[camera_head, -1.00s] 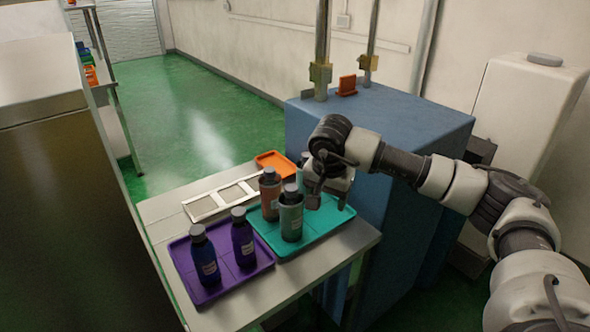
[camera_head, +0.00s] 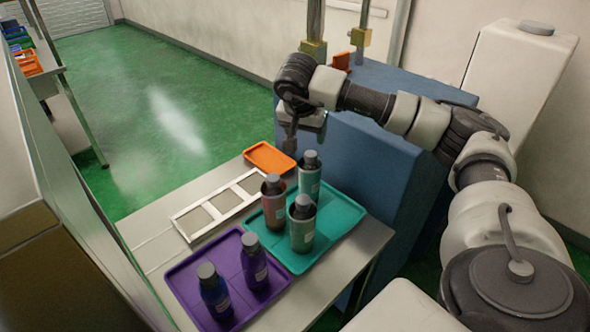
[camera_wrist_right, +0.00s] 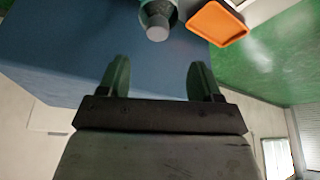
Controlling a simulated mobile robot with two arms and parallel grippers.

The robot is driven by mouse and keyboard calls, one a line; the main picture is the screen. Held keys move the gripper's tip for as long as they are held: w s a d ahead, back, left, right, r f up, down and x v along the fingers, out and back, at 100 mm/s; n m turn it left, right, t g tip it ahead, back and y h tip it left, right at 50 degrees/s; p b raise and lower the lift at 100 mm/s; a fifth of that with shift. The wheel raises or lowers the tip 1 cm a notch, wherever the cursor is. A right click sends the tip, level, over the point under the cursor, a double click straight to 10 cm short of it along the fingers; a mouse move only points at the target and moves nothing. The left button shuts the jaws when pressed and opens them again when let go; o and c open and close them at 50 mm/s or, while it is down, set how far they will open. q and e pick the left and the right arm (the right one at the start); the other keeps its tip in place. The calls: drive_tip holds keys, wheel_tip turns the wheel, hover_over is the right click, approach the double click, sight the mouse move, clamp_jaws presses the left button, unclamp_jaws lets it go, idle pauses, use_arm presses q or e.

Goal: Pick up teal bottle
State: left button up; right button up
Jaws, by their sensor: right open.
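A grey-green teal bottle (camera_head: 310,180) with a grey cap stands upright at the back of the teal tray (camera_head: 342,222). A similar grey-green bottle (camera_head: 302,232) stands nearer on the same tray, beside a brownish bottle (camera_head: 273,210). My right gripper (camera_head: 290,138) is empty, behind and above the far teal bottle, apart from it. In the right wrist view its fingers (camera_wrist_right: 159,78) are spread wide. A grey-capped bottle (camera_wrist_right: 148,17), partly cut off at the top edge, lies beyond the fingers. My left gripper is out of view.
A purple tray (camera_head: 185,272) holds a dark blue bottle (camera_head: 216,300) and a purple-blue bottle (camera_head: 255,268). A metal frame (camera_head: 218,204) and orange tray (camera_head: 270,157) lie on the table (camera_head: 148,245). A large blue block (camera_head: 350,155) stands close behind at right.

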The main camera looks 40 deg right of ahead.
sight(311, 154)
drive_tip(key=x, duration=0.3)
drive_tip(key=p+x, duration=0.1)
drive_tip(key=shift+s+d+f, duration=0.25)
drive_tip(key=shift+s, duration=0.05)
drive_tip(key=shift+w+d+f, duration=0.1)
drive_tip(key=shift+w+f, duration=0.1)
drive_tip(key=shift+f, duration=0.1)
drive_tip(key=p+x, duration=0.2)
drive_tip(key=x, duration=0.2)
drive_tip(key=shift+f, duration=0.25)
drive_tip(key=shift+w+d+f, duration=0.1)
drive_tip(key=shift+f, duration=0.3)
clamp_jaws()
